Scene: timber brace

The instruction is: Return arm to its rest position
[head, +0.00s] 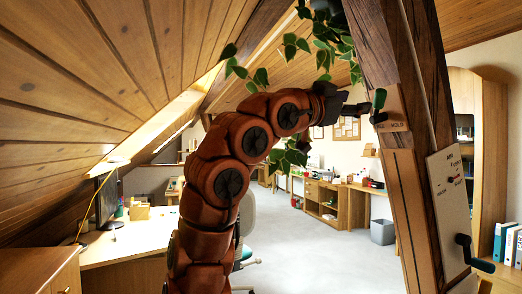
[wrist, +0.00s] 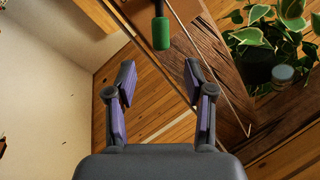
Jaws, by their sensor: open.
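My gripper (head: 358,108) is at the end of my raised orange arm, close to the dark timber brace (head: 418,120) in the head view. In the wrist view my gripper (wrist: 159,78) has its two fingers spread, with nothing between them. A green-gripped handle (head: 379,100) sticks out from the brace, just beyond the fingertips. It also shows in the wrist view (wrist: 161,33), ahead of the gap between the fingers and apart from both. A small label plate (head: 393,126) sits below the handle.
A white panel (head: 450,195) with a dark crank lever (head: 464,241) is on the brace at the right. Leafy plants (head: 325,40) hang near my gripper. A desk (head: 130,240) stands at the left under the sloped wooden ceiling. The grey floor (head: 300,250) is clear in the middle.

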